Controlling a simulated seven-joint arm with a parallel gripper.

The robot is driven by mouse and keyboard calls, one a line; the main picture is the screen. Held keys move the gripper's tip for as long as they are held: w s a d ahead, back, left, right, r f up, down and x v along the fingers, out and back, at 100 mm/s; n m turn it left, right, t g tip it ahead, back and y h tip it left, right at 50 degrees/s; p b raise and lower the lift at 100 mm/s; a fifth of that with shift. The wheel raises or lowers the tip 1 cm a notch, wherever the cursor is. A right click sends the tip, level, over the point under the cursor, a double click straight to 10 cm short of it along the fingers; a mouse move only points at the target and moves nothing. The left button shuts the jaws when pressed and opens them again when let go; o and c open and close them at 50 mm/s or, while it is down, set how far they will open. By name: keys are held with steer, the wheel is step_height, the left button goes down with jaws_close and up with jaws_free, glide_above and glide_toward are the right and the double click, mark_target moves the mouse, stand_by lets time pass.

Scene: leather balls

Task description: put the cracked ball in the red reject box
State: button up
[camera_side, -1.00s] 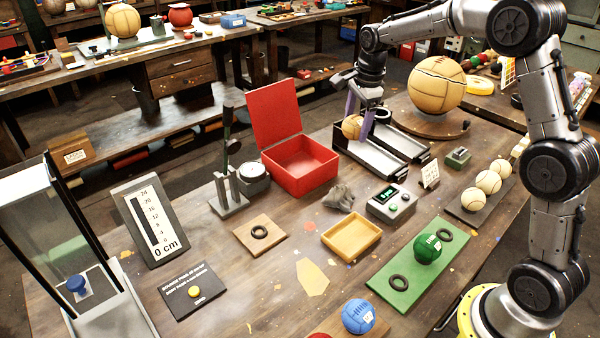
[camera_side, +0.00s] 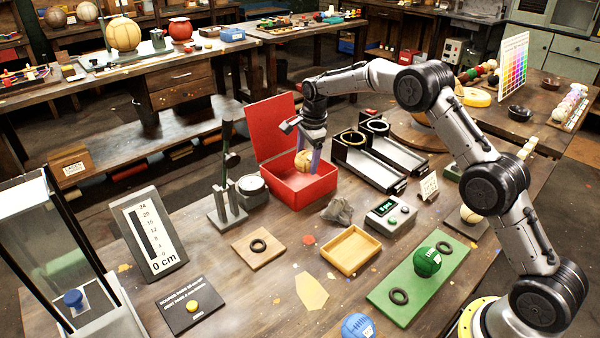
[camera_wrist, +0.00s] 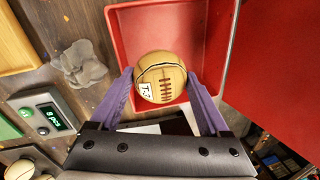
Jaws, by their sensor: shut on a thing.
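The tan cracked ball (camera_wrist: 160,75) has a dark split across its top, dark stitching and a white tag in the wrist view. My gripper (camera_wrist: 160,92) is shut on it, with a purple finger on each side. In the side view the ball (camera_side: 303,161) hangs between the fingers of my gripper (camera_side: 308,164), over the opening of the red reject box (camera_side: 312,188). The box's lid (camera_side: 272,127) stands open at the back left. In the wrist view the red box (camera_wrist: 122,35) lies behind and below the ball. Whether the ball touches the box is hard to tell.
Two grey chutes (camera_side: 365,165) stand just right of the box. A round tin (camera_side: 251,190) and stand are at its left. A grey cloth (camera_side: 338,209), a counter display (camera_side: 390,215) and a yellow tray (camera_side: 351,249) lie in front.

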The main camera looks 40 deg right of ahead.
steer(key=w+f, duration=0.1)
steer(key=f, duration=0.1)
steer(key=w+f, duration=0.2)
steer(key=shift+w+d, duration=0.15)
steer(key=shift+d, duration=0.05)
steer(key=shift+f, duration=1.5)
steer(key=shift+f, duration=0.1)
steer(key=o, duration=1.3)
steer(key=shift+f, duration=0.1)
